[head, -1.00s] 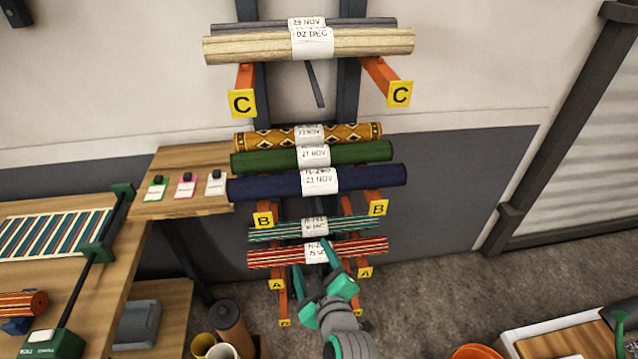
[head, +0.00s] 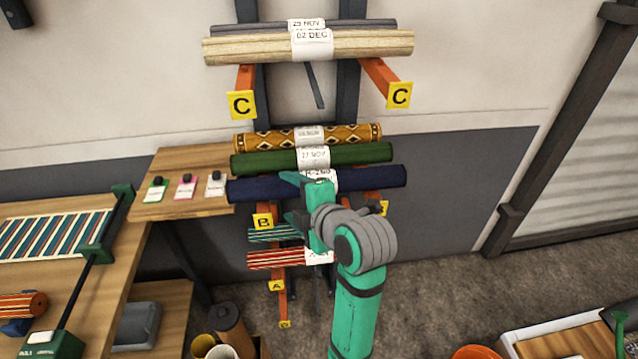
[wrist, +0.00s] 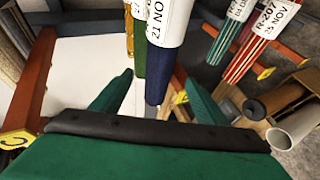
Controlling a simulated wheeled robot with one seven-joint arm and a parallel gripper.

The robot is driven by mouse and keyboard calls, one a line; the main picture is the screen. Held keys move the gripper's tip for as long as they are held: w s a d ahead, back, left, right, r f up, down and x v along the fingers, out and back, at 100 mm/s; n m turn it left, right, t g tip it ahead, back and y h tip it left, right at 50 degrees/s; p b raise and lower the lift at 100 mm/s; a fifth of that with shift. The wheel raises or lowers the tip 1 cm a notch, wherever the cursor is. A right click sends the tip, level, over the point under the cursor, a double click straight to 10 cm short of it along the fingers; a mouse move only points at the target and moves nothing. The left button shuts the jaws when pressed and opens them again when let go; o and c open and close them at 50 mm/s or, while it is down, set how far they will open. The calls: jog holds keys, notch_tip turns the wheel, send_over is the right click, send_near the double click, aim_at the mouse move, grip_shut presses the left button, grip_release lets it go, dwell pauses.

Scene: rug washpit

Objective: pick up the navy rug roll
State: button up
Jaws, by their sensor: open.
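The navy rug roll (head: 262,189) lies across the orange arms of rack level B, in front of the green roll. A white paper band wraps its middle, partly hidden by my gripper in the head view. My gripper (head: 290,197) is open in front of the roll's middle. In the wrist view the navy roll (wrist: 165,80) runs up the picture with its band marked 21 NOV. The open fingers of my gripper (wrist: 158,92) show on either side of the navy roll's lower part. I cannot tell whether they touch it.
The green roll (head: 265,161) and a yellow patterned roll (head: 260,139) lie close behind. Striped rolls (head: 270,259) lie below on level A. Cream and grey rolls (head: 250,46) rest above on level C. A wooden bench (head: 180,160) stands left.

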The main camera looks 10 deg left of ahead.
aim_at(280, 190)
jog(key=shift+x, duration=3.9)
jog(key=shift+c, duration=0.3)
jog(key=shift+r, duration=0.1)
jog(key=c, duration=1.5)
